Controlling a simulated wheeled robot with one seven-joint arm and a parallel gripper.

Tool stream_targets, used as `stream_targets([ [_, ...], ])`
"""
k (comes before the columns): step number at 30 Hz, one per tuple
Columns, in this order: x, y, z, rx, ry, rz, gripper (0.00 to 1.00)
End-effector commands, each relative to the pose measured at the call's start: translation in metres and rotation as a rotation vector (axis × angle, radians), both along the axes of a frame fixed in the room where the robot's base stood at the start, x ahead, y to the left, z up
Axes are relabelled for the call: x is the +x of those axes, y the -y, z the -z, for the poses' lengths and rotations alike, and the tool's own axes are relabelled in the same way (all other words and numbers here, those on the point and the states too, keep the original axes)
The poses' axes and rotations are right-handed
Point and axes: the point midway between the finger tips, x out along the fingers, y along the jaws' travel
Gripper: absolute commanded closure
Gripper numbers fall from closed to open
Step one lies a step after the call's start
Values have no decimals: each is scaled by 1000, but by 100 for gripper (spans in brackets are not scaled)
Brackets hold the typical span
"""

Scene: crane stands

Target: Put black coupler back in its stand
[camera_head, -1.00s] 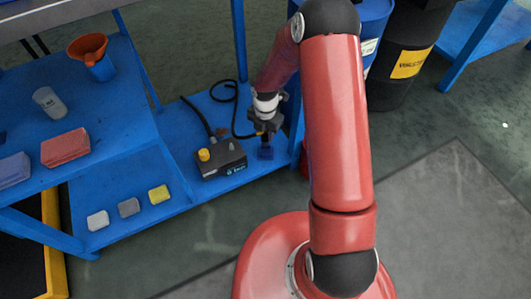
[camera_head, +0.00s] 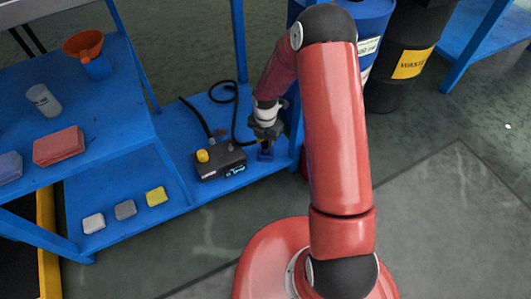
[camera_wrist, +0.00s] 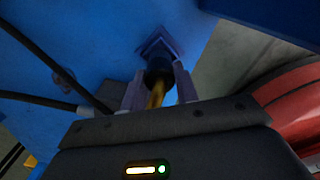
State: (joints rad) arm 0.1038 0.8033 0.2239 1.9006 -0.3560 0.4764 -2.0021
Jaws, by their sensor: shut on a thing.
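My gripper (camera_head: 266,133) is low over the right end of the lower blue shelf. In the wrist view my gripper (camera_wrist: 160,92) is shut on the black coupler (camera_wrist: 158,70), whose yellow-brass part lies between the fingers. The coupler's black end lines up with the dark blue square stand (camera_wrist: 153,43) and overlaps it in that view. I cannot tell how deep it sits in the stand. In the head view the stand (camera_head: 266,154) shows just under the gripper, and the coupler is mostly hidden by the gripper.
A dark box with a yellow knob (camera_head: 221,160) stands left of the stand, with black cables (camera_head: 222,92) behind it. A blue table leg (camera_head: 239,45) rises behind the gripper. Grey and yellow blocks (camera_head: 125,209) lie on the shelf's left. Drums (camera_head: 400,60) stand behind right.

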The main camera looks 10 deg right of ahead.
Motion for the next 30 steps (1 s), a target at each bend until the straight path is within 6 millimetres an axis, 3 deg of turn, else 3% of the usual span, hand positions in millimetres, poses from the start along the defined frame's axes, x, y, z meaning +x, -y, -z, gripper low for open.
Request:
stream_targets([
  [19, 0, 0, 27, 0, 0, 1, 95],
  [20, 0, 0, 27, 0, 0, 0, 69],
  [21, 0, 0, 26, 0, 0, 0, 63],
  [25, 0, 0, 26, 0, 0, 0, 46],
  [30, 0, 0, 26, 0, 0, 0, 44],
])
